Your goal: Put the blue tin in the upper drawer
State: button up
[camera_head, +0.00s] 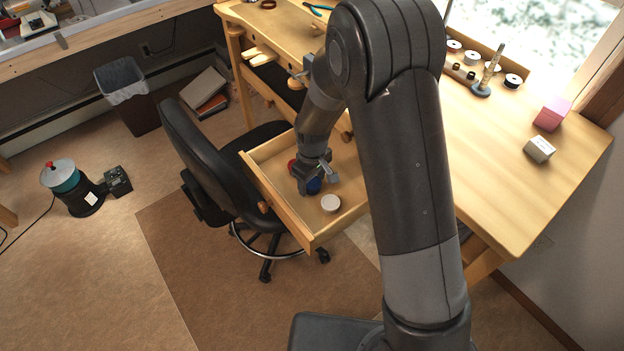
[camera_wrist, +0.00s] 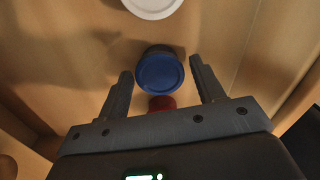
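The upper drawer (camera_head: 276,209) under the wooden workbench is pulled out. The blue tin (camera_wrist: 160,74) is on the drawer floor, between my gripper's fingertips in the wrist view. In the head view, only part of the blue tin (camera_head: 314,187) shows below my gripper (camera_head: 318,176). My gripper (camera_wrist: 160,80) is open, with a narrow gap between each finger and the tin. It reaches down into the drawer.
A white-lidded tin (camera_head: 330,203) lies in the drawer near its front. A red tin (camera_wrist: 161,103) is close beside the blue one, partly hidden. A black office chair (camera_head: 190,150) stands by the drawer. Spools (camera_head: 471,58) and small boxes (camera_head: 552,113) are on the workbench.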

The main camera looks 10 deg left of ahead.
aim_at(312, 182)
jog(key=shift+o, duration=0.6)
jog(key=shift+r, duration=0.1)
notch_tip(312, 182, up, 12)
jog(key=s+d+r+m+t, duration=0.1)
jog(key=s+d+r+m, duration=0.2)
jog(key=d+r, duration=0.4)
jog(key=s+d+r+m+t, duration=0.2)
jog(key=s+d+r, duration=0.1)
jog(key=d+r, duration=0.4)
jog(key=s+d+r+m+t, duration=0.1)
jog(key=s+d+r+m, duration=0.2)
jog(key=s, duration=0.4)
jog(key=s+d+r+m+t, duration=0.1)
jog(key=s+d+r+m, duration=0.2)
jog(key=s+d, duration=0.3)
jog(key=shift+s+r+t, duration=0.3)
jog(key=shift+s+r, duration=0.25)
jog(key=shift+s, duration=0.2)
